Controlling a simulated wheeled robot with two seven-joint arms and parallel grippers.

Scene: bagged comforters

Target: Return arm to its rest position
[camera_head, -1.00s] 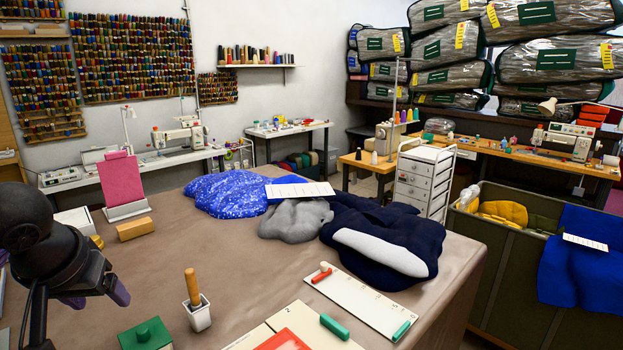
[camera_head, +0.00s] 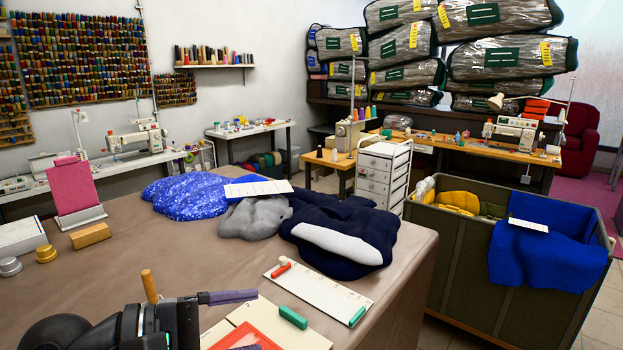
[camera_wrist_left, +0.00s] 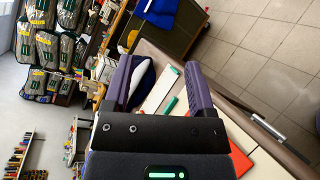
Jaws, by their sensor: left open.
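My left gripper (camera_head: 256,320) is low at the front of the table in the head view, with its dark purple fingers spread apart and nothing between them. It also shows open and empty in the left wrist view (camera_wrist_left: 160,72). It is above the near part of the brown table (camera_head: 130,255), close to the wooden-handled tool (camera_head: 149,286), whose lower part my gripper hides. My right arm and gripper are not in view.
A white ruler (camera_head: 330,300), a green marker (camera_head: 293,317) and a red sheet (camera_head: 243,335) lie near the gripper. A green bin (camera_head: 470,262) stands to the right.

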